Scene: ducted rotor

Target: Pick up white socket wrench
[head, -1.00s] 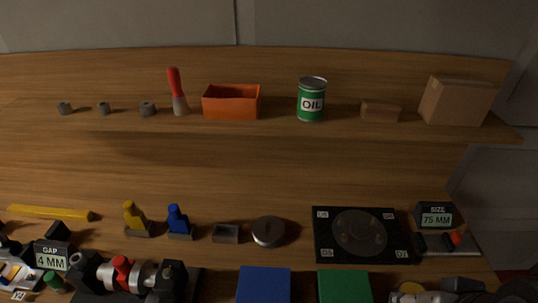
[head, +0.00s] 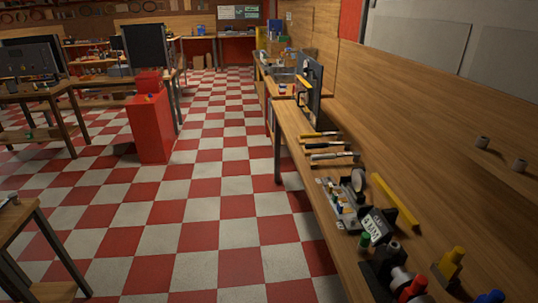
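Several long hand tools lie side by side near the far end of the wooden workbench (head: 318,205) at the right. One has a yellow handle (head: 318,134). Two more slim tools, a middle tool (head: 325,145) and a near tool (head: 333,156), look dark and pale metallic. They are too small to tell which one is the white socket wrench. My gripper is not in view.
A yellow bar (head: 395,200), a device with a gap display (head: 375,228) and a yellow block tool (head: 450,265) are nearer on the bench. A red cabinet (head: 150,125) stands left of the clear checkered floor (head: 215,200).

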